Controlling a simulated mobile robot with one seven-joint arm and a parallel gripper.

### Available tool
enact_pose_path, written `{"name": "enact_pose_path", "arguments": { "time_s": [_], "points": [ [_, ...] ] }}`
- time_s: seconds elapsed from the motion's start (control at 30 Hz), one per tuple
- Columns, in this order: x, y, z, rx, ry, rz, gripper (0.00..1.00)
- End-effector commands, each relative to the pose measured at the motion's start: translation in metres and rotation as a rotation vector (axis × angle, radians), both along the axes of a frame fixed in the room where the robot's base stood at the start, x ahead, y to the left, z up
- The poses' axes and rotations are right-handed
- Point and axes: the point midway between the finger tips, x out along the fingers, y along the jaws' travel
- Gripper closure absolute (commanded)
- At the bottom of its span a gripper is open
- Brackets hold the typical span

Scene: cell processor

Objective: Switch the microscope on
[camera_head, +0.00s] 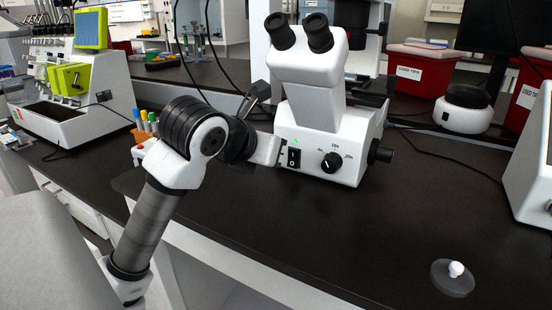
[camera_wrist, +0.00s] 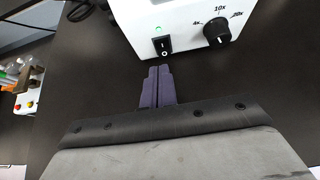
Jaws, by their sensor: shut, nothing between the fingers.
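The white microscope (camera_head: 312,92) stands on the dark bench, with two black eyepieces at its top. A black rocker switch (camera_head: 293,157) marked with a line and a circle is on the lower left of its base front; it also shows in the wrist view (camera_wrist: 162,46). A small green light (camera_wrist: 158,29) glows just above the switch. A black knob (camera_head: 332,162) marked 4x, 10x and 20x is right of it. My gripper (camera_wrist: 159,69) is shut and empty, its fingertips just in front of the switch, with a small gap showing in the wrist view.
A rack with colored-cap tubes (camera_head: 146,125) stands left of my arm. A white round device (camera_head: 463,109) and red bins (camera_head: 418,70) are behind right. A small clear disc with a white knob (camera_head: 453,277) lies front right. The bench right of the microscope is mostly free.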

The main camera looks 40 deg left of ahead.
Motion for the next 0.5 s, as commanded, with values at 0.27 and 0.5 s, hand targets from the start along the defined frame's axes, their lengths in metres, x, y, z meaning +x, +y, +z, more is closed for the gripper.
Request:
{"name": "enact_pose_path", "arguments": {
  "time_s": [0.27, 0.5],
  "points": [
    [-0.040, -0.009, 0.040, 0.001, 0.002, 0.003, 1.00],
    [-0.052, -0.012, 0.053, -0.001, 0.003, -0.001, 1.00]
  ]
}}
